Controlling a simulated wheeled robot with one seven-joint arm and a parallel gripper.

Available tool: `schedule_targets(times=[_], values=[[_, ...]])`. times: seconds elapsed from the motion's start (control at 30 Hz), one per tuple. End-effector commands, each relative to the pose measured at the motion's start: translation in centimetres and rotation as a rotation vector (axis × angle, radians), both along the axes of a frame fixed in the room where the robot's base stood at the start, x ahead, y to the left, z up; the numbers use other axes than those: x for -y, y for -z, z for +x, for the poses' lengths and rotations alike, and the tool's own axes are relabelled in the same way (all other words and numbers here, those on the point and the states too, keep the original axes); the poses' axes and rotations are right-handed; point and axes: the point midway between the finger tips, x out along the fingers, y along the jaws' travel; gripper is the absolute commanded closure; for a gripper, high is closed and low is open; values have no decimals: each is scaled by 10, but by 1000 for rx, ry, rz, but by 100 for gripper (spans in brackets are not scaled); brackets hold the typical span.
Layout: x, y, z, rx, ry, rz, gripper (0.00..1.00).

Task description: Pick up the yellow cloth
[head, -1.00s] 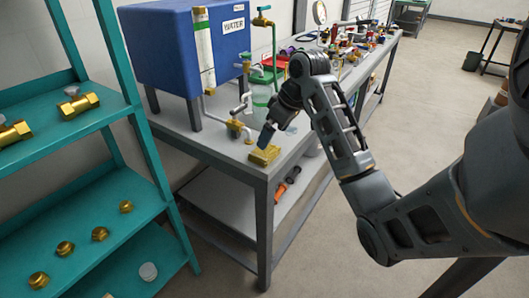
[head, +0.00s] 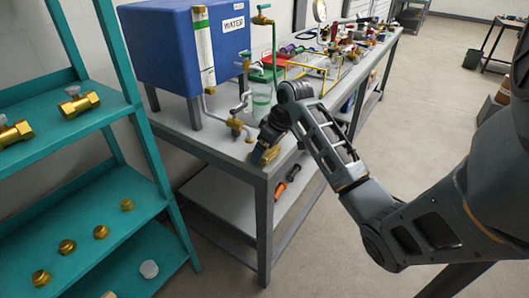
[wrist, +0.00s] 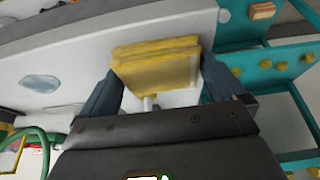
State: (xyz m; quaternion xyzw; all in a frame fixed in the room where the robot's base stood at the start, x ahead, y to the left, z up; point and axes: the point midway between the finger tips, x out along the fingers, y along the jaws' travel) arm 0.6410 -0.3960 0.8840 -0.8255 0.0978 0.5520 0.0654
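The yellow cloth (head: 268,155) is a folded pad on the near corner of the grey bench, partly hidden by my gripper in the head view. In the wrist view the cloth (wrist: 155,65) shows as a stacked yellow block between my two dark fingers. My gripper (wrist: 160,68) is open and down at the cloth, with one finger on each side. The gripper (head: 265,150) also shows in the head view. Whether the fingers touch the cloth's sides, I cannot tell.
A blue water tank (head: 212,45) and brass pipework (head: 237,125) stand close behind the cloth on the bench (head: 190,135). A teal shelf (head: 95,205) with brass fittings is at the left. Several small parts crowd the bench's far end.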

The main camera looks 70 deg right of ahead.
Motion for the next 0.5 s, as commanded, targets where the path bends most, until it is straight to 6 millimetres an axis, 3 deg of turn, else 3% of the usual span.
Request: schedule_targets(times=[0.37, 0.5], values=[[0, 0, 0, 0, 0, 0, 40], [0, 0, 0, 0, 0, 0, 40]])
